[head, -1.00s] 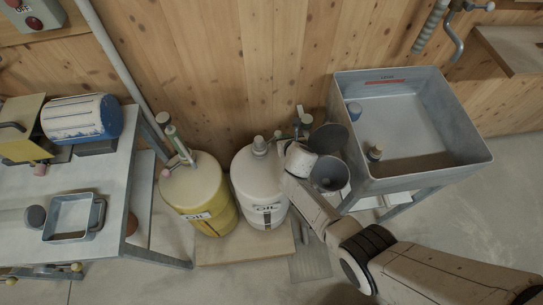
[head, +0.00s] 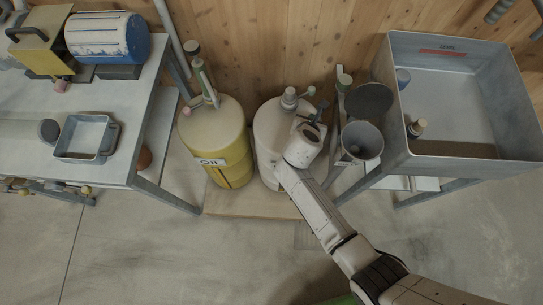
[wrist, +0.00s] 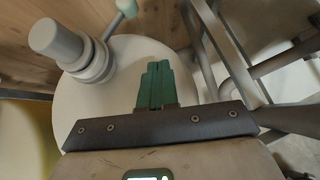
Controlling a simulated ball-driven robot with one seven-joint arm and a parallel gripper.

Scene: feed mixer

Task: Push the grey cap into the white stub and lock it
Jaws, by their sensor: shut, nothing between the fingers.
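The white drum (head: 272,125) stands upright by the wooden wall. On its top is the grey cap (head: 289,93), which sits on the short white stub; it also shows in the wrist view (wrist: 55,38) at the upper left, above a stepped ring. How deep the cap sits in the stub cannot be told. My gripper (head: 319,110) is over the right part of the drum top, right of the cap and apart from it. Its green fingers (wrist: 155,85) are closed together and empty in the wrist view. My wrist hides part of the drum's front and right side.
A yellow oil drum (head: 215,140) stands close on the left. A grey funnel (head: 362,140) and a metal sink (head: 465,150) are on the right. A small light green knob (wrist: 127,8) rises by the cap. A bench (head: 130,150) stands at left; the front floor is clear.

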